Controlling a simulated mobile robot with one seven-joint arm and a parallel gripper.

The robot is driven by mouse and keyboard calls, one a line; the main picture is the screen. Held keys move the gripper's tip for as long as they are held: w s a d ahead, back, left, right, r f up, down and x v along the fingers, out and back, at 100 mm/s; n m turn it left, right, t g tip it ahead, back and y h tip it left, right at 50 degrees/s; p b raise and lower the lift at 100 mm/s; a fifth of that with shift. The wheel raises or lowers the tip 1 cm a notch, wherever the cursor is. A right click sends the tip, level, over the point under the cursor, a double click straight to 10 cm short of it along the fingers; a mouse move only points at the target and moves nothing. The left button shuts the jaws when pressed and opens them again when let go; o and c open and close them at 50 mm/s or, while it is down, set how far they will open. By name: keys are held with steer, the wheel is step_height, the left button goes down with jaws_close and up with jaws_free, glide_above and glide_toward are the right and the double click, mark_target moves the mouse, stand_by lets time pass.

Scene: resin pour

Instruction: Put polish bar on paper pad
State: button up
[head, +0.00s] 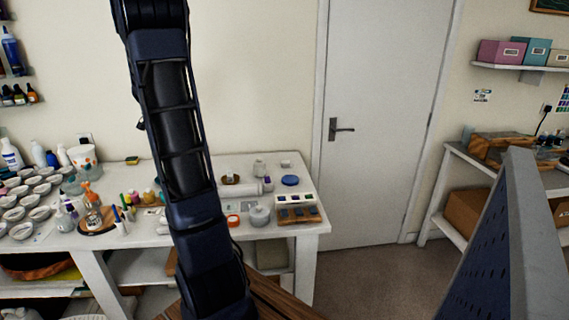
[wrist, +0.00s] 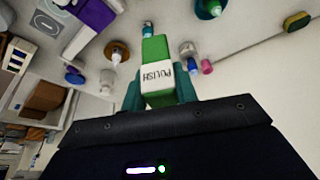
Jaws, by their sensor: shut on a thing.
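The polish bar (wrist: 155,52) is green with a white band marked POLISH. In the wrist view it sits between the teal fingers of my gripper (wrist: 160,90), which is shut on it. The bar points away from the wrist, over a pale worktop with small bottles. In the head view my arm comes down in front of the white table, and neither the gripper nor the bar can be made out. I cannot pick out the paper pad for sure in either view.
The white table (head: 312,229) is crowded at left with small cups and bottles. A blue round lid (head: 290,180), a grey jar (head: 260,215) and a sample tray (head: 298,215) stand at its right end.

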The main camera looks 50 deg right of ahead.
steer(key=d+m, duration=0.2)
steer(key=d, duration=1)
steer(key=m+g, duration=0.3)
steer(key=m, duration=0.4)
glide_above(286, 161)
steer(key=shift+g, duration=0.3)
steer(key=f, duration=1.9)
steer(key=shift+a+f, duration=0.15)
steer(key=shift+a, duration=0.1)
steer(key=shift+f, duration=0.15)
steer(key=o, duration=1.1)
steer(key=shift+c, duration=0.2)
